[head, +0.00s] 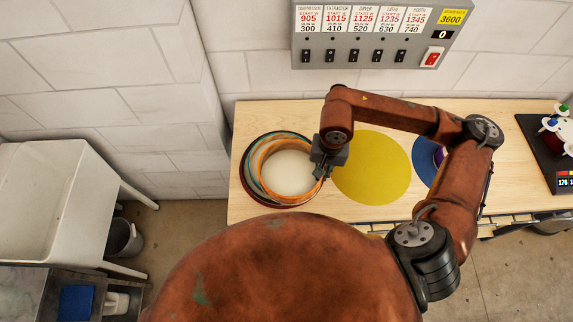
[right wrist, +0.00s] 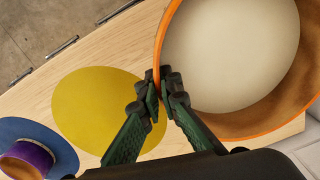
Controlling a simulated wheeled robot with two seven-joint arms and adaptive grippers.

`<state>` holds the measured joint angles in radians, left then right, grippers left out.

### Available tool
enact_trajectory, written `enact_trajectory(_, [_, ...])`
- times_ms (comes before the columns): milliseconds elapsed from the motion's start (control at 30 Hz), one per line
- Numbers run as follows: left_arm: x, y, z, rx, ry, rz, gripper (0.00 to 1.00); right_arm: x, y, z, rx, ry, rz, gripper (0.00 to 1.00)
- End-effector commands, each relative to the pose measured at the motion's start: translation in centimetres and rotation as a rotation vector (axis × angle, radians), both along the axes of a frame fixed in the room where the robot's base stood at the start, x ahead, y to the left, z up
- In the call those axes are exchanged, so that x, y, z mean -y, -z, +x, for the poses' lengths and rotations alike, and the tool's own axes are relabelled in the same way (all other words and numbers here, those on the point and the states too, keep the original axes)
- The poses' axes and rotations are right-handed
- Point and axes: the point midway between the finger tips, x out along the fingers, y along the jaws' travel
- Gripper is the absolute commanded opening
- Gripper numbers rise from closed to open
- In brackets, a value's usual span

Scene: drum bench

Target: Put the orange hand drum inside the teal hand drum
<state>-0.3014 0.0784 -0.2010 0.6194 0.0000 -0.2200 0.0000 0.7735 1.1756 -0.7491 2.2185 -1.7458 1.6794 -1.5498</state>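The orange hand drum (head: 262,157) is an open orange hoop with a pale inside, at the left end of the bench. The teal hand drum (head: 250,172) shows as a thin teal band around its left and back side, inside a dark red outer ring (head: 243,181). The orange hoop sits a little right of the teal one; I cannot tell how deep it is in it. My right gripper (head: 321,173) is at the orange drum's right rim. In the right wrist view its fingers (right wrist: 160,84) close on the orange rim (right wrist: 161,50). My left gripper is not in view.
A bare yellow disc (head: 372,170) lies just right of the drums. A blue disc (head: 424,160) with a purple drum (right wrist: 28,160) is farther right, partly behind my arm. A dark tray (head: 545,150) is at the right end. A switch panel (head: 375,50) hangs on the wall.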

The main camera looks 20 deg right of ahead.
Motion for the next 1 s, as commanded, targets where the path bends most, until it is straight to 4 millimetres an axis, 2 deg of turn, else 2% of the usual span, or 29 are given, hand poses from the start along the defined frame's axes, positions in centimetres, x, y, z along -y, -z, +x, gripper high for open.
enact_trajectory(33, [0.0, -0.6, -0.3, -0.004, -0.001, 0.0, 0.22, 0.4, -0.3, -1.5, -0.002, 0.083, 0.001, 0.0])
enact_trajectory(200, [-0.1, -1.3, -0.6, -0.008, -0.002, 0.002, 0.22, 1.4, -0.7, -4.9, 0.004, 0.328, -0.001, 0.0])
enact_trajectory(367, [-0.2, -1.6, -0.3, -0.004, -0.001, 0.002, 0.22, 1.8, -0.7, -6.0, 0.01, 0.44, -0.002, 0.0])
enact_trajectory(467, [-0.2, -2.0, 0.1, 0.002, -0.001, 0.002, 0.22, 1.3, -0.3, -5.0, 0.009, 0.458, 0.002, 0.0])
enact_trajectory(767, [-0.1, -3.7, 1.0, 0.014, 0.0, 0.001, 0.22, -0.8, 2.7, 1.6, 0.008, 0.457, 0.001, 0.0])
enact_trajectory(1000, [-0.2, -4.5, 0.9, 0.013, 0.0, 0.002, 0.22, -2.0, 6.9, 5.1, 0.006, 0.457, 0.0, 0.0])
